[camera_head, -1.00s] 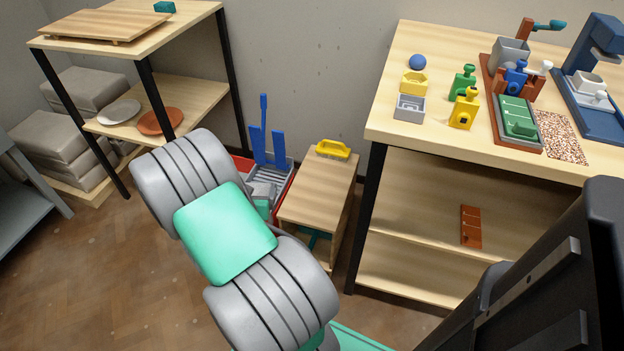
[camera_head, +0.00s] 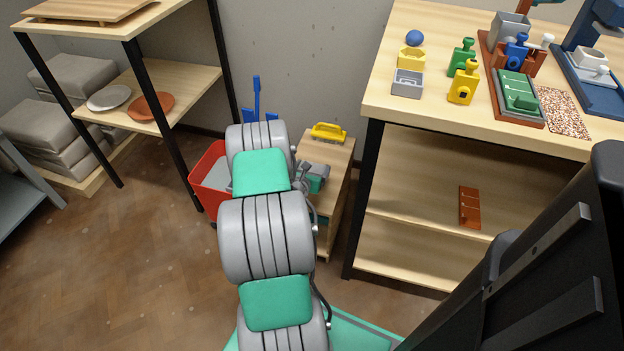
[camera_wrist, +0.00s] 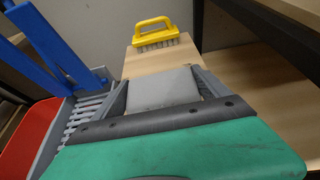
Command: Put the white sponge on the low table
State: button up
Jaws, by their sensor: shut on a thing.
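The low table (camera_head: 341,160) is a small wooden stand in the middle of the head view. Its pale top (camera_wrist: 150,63) also shows in the wrist view. My gripper (camera_head: 317,177) is over the near part of its top. In the wrist view my gripper (camera_wrist: 162,80) is shut on the white sponge (camera_wrist: 165,90), a pale grey-white block between the two fingers. I cannot tell whether the sponge touches the top. In the head view I cannot make out the sponge behind my arm and gripper.
A yellow brush (camera_head: 328,132) lies at the table's far end. A red bucket (camera_head: 207,180) with a blue and grey wringer (camera_wrist: 90,105) stands close on the left. The tall workbench (camera_head: 375,108) stands on the right. The tabletop between gripper and brush is clear.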

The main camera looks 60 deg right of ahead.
jog(key=shift+w+d+f, duration=0.1)
jog(key=shift+d+f, duration=0.25)
jog(key=shift+f, duration=0.15)
jog(key=shift+w+d+f+b, duration=0.15)
jog(key=shift+f+b, duration=0.35)
jog(key=shift+f, duration=0.4)
jog(key=shift+w+d+f+b, duration=0.15)
jog(key=shift+f+b, duration=0.35)
jog(key=shift+f, duration=0.35)
jog(key=shift+s+f, duration=0.1)
jog(key=shift+f, duration=0.15)
jog(key=o, duration=1.3)
